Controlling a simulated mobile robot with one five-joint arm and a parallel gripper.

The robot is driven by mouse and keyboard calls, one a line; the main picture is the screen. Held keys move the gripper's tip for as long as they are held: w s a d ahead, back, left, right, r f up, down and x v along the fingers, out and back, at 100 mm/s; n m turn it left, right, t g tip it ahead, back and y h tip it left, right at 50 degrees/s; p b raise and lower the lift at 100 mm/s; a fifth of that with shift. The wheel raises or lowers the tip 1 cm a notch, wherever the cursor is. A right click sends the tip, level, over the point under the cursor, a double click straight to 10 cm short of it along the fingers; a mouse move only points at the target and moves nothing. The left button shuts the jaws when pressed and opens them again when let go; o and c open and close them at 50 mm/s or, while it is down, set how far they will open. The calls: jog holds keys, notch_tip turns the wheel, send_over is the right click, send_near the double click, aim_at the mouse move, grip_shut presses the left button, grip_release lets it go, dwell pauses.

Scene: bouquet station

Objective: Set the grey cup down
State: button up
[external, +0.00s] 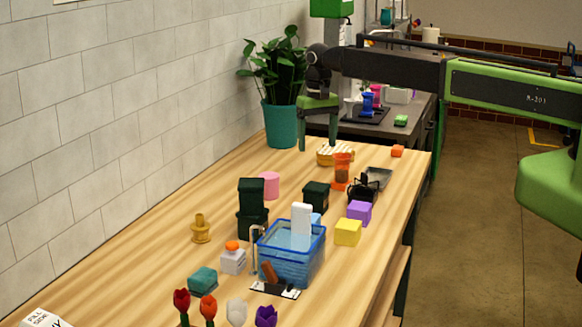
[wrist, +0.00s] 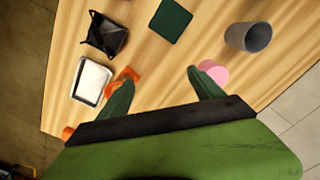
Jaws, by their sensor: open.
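The grey cup (wrist: 262,37) stands on the wooden table in the upper right of the wrist view, with its dark mouth showing. I cannot make it out in the external view, where dark green blocks (external: 252,205) may hide it. My gripper (external: 318,143) is above the far part of the table, pointing down. In the wrist view my gripper (wrist: 161,78) is open, with only bare wood between its fingers. The cup is beyond the right finger, clear of it. A pink cylinder (wrist: 216,70) lies between that finger and the cup, partly covered by the finger.
An orange cup (external: 342,172), a grey tray (external: 380,177), a black holder (external: 363,190) and a dark green box (external: 316,195) stand near the gripper. A blue basket (external: 290,265) is closer to the camera. The plant pot (external: 281,124) and wall are at left.

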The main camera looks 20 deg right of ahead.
jog(key=s+d, duration=0.5)
jog(key=d, duration=0.7)
jog(key=s+d, duration=0.5)
jog(key=d, duration=0.7)
jog(key=s+d, duration=0.6)
jog(key=d, duration=0.6)
jog(key=shift+d, duration=0.25)
